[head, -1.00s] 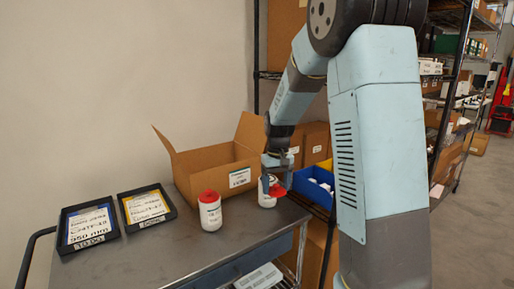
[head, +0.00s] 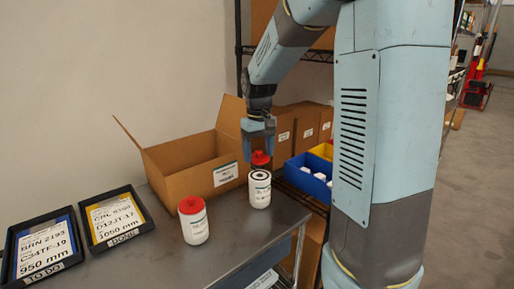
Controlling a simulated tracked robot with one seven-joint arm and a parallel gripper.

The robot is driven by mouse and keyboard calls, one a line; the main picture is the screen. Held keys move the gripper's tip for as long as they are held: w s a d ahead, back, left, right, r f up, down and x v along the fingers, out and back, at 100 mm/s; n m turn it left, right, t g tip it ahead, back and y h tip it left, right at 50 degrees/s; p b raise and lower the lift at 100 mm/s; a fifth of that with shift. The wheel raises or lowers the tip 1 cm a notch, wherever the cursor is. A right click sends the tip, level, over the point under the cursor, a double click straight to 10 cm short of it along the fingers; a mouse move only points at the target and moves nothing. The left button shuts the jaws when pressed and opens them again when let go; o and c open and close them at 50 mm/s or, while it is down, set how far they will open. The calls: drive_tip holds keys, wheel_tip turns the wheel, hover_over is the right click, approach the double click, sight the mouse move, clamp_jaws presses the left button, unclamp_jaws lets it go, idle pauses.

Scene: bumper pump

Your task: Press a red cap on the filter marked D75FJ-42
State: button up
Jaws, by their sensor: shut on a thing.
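My gripper (head: 259,150) points down and is shut on a red cap (head: 261,159), held just above the right white filter (head: 260,190). That filter stands upright on the metal table near its right edge, with its dark open top showing below the cap. A small gap seems to show between cap and filter. A second white filter (head: 195,228) stands upright to the left, with a red cap (head: 191,205) on its top. The print on both filters is too small to read, so I cannot tell which is D75FJ-42.
An open cardboard box (head: 185,180) stands behind the filters. Two black trays with cards lie at left: TO DO (head: 45,248) and DONE (head: 117,218). A blue bin (head: 307,181) with white items is at right. The table (head: 238,240) front is clear.

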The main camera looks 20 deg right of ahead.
sight(260, 175)
drive_tip(key=shift+s+d+f, duration=0.15)
drive_tip(key=shift+f, duration=2.4)
drive_tip(key=shift+f, duration=0.15)
idle(0.5)
drive_tip(key=o, duration=1.1)
drive_tip(key=shift+r, duration=3.55)
drive_tip(key=shift+c, duration=0.2)
clamp_jaws()
